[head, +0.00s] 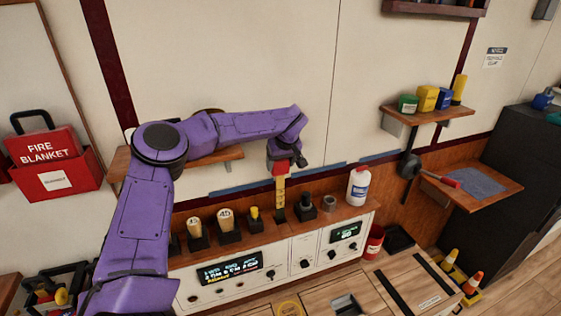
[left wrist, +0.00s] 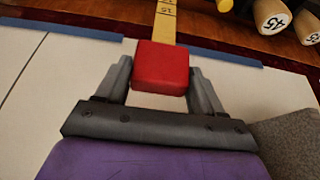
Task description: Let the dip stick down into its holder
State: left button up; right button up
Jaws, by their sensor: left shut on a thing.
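The dip stick (head: 280,190) is a yellow, marked strip with a red handle, hanging upright below my left gripper (head: 284,164). In the left wrist view my left gripper (left wrist: 160,76) is shut on the red handle (left wrist: 162,62), one finger on each side. The yellow strip (left wrist: 166,20) runs away from it to the top edge. The black holder (head: 280,215) is on the wooden ledge, directly under the stick. The stick's lower end meets the holder in the picture; I cannot tell how far inside it is. My right gripper is not in view.
Wooden-topped pegs (head: 225,219) stand in black blocks left of the holder. A black-knobbed piece (head: 305,206), a grey ring (head: 328,203) and a white bottle (head: 358,186) stand to its right. A small wall shelf (head: 225,155) is behind my left arm.

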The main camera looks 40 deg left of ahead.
pick_arm(q)
jog(key=b, duration=0.5)
send_over(280, 211)
jog(key=shift+w+d+f, duration=0.1)
jog(key=shift+f, duration=5.8)
jog(key=shift+f+b, duration=2.6)
jog(key=shift+f, duration=2.35)
jog(key=o, duration=1.5)
jog(key=shift+o, duration=0.2)
jog(key=b+v, duration=0.1)
jog(key=v, duration=0.9)
jog(key=shift+r, duration=0.15)
